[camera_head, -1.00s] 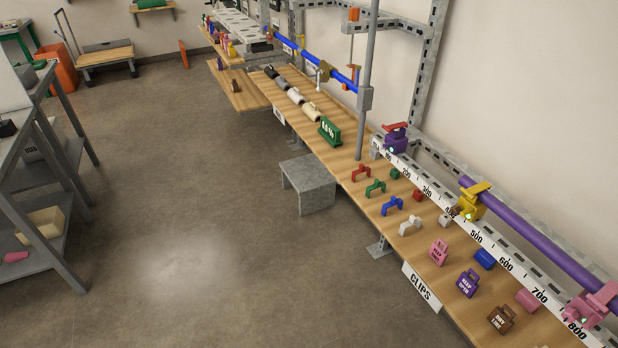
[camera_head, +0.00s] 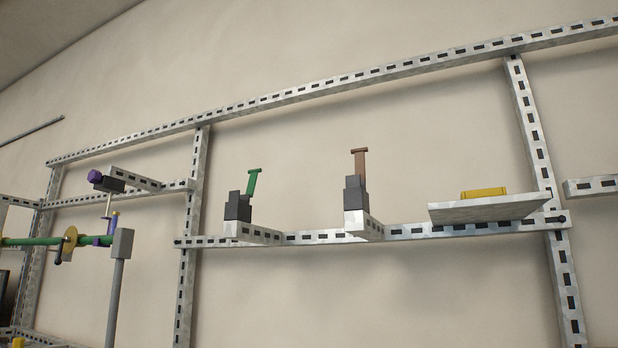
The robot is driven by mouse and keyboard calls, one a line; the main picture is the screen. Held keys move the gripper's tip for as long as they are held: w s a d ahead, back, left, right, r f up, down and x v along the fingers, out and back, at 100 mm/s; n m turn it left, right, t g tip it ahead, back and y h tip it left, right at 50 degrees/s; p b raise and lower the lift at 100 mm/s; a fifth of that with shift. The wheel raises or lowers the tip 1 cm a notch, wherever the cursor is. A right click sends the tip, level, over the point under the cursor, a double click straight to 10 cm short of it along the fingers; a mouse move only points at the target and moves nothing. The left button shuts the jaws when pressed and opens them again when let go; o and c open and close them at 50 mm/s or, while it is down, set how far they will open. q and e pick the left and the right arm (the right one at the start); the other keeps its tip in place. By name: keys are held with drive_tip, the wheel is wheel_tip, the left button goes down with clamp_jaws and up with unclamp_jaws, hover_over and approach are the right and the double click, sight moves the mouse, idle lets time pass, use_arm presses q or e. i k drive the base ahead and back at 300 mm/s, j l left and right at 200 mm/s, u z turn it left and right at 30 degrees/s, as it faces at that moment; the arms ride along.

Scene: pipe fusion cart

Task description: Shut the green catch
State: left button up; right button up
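A green catch (camera_head: 253,183) stands up from a dark grey block (camera_head: 238,206) on a short bracket of the wall frame, left of centre in the head view. Its handle rises above the block, leaning a little to the right, with a short crossbar on top. A similar brown catch (camera_head: 359,163) stands on its own dark block (camera_head: 355,193) to the right. Neither of my grippers is in view.
Slotted metal rails (camera_head: 400,232) and posts run along the beige wall. A shelf (camera_head: 490,208) with a yellow object (camera_head: 483,192) is at right. A green pipe (camera_head: 30,241) with a tan disc (camera_head: 70,243) and a grey post (camera_head: 117,290) are at left.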

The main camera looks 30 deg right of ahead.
sight(254, 173)
drive_tip(key=i+z, duration=0.1)
drive_tip(key=z, duration=0.35)
drive_tip(key=j+z, duration=0.15)
drive_tip(key=z, duration=0.3)
drive_tip(key=i+j+z, duration=0.15)
drive_tip(key=z, duration=0.25)
drive_tip(key=j+z, duration=0.15)
drive_tip(key=z, duration=0.3)
drive_tip(key=j+z, duration=0.15)
drive_tip(key=z, duration=0.3)
drive_tip(key=i+j, duration=0.05)
